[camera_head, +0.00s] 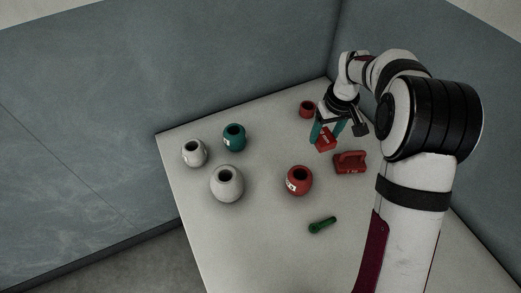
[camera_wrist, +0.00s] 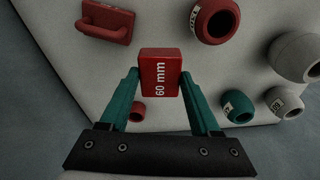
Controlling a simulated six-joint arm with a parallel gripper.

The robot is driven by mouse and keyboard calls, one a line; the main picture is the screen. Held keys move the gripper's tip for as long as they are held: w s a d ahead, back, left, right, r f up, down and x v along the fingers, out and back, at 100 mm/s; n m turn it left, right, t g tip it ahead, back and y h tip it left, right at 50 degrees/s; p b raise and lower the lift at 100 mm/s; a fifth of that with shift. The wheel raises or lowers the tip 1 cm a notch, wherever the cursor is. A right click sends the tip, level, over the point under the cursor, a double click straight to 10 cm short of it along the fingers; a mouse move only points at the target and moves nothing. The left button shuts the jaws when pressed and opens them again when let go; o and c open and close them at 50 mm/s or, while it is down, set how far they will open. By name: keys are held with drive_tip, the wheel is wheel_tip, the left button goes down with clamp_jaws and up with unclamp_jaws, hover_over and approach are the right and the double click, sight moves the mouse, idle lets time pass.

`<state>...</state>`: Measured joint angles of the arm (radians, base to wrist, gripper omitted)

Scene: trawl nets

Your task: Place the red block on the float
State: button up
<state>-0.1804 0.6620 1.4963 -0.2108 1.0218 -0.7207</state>
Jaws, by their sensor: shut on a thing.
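My gripper (camera_head: 328,132) is shut on the red block (camera_head: 325,142). In the wrist view the block (camera_wrist: 160,75), marked "60 mm", sits between the two teal fingers of my gripper (camera_wrist: 158,82). It appears to be held above the table. Several round floats with a hole on top stand on the table: a large red one (camera_head: 299,181), a small red one (camera_head: 307,109), a teal one (camera_head: 234,138), a small white one (camera_head: 194,154) and a large white one (camera_head: 227,184). Which float the task means cannot be told. No float touches the block.
A red piece with a handle (camera_head: 350,162) lies near my arm, right of the large red float. A dark green cylinder (camera_head: 322,225) lies towards the front. The pale table (camera_head: 265,235) is bare between them. Grey walls (camera_head: 240,60) stand behind it.

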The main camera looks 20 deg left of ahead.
drive_tip(key=s+a+r+n, duration=0.1)
drive_tip(key=s+a+r, duration=0.9)
drive_tip(key=s, duration=0.3)
hover_over(225, 174)
drive_tip(key=f, duration=0.7)
drive_tip(key=shift+s+d, duration=0.15)
drive_tip(key=shift+d, duration=0.15)
drive_tip(key=f, duration=0.4)
drive_tip(key=shift+a, duration=0.2)
drive_tip(key=shift+f, duration=0.1)
drive_tip(key=shift+f, duration=0.1)
drive_tip(key=o, duration=1.4)
drive_tip(key=shift+o, duration=0.2)
